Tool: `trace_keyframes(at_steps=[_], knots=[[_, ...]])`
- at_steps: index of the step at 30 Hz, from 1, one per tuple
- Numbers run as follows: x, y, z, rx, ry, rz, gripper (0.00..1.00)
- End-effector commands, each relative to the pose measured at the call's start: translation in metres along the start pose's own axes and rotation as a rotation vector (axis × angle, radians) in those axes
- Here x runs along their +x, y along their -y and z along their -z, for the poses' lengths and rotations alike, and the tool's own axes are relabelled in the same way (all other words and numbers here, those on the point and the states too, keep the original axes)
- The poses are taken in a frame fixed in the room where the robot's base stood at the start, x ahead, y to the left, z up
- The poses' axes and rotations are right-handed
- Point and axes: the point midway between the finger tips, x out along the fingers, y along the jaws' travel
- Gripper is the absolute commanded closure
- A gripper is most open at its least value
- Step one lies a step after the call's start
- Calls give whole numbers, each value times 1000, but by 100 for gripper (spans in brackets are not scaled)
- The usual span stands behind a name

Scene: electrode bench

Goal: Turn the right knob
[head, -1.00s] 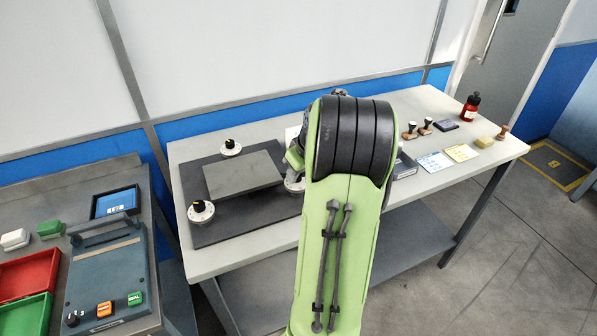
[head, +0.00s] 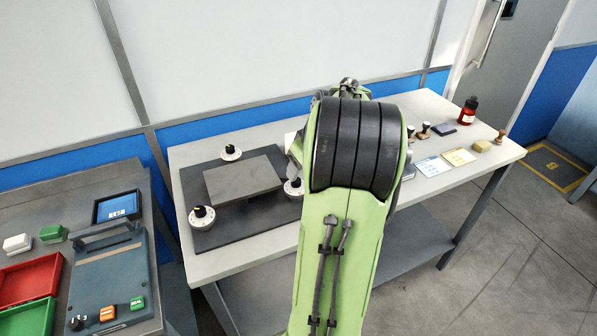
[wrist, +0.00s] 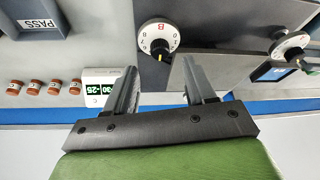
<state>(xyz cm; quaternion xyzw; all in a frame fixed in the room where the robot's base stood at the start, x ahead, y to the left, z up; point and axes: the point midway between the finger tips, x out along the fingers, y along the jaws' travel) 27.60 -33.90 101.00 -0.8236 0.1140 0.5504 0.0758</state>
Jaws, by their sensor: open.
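The right knob (head: 294,187) has a white dial and dark cap. It stands at the right side of a dark base plate (head: 237,227), partly hidden by my arm. In the wrist view, a white dial marked B with a black, yellow-marked grip (wrist: 158,38) appears to be this knob. My gripper (wrist: 160,68) is open and empty. Its two fingers point toward this dial, which lies beyond the fingertips and roughly centred between them. No contact shows. In the head view my gripper is hidden behind my arm.
A grey slab (head: 243,180) lies between the knobs. Other knobs stand at the back (head: 231,152) and front left (head: 202,217). A PASS tray (wrist: 40,22) and a small display (wrist: 103,84) show in the wrist view. Stamps and a red bottle (head: 468,110) stand at the right.

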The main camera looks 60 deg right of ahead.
Motion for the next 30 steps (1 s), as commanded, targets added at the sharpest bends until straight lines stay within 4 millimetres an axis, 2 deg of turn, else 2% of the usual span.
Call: trace_keyframes(at_steps=[1, 6, 9, 12, 30], knots=[[-21, -1, 2, 0, -3, -4, 45], [-68, -1, 2, 1, -3, -5, 45], [-88, -1, 2, 0, -2, -3, 45], [-100, 0, 1, 0, -1, -1, 45], [-102, 0, 0, 0, 0, 0, 45]])
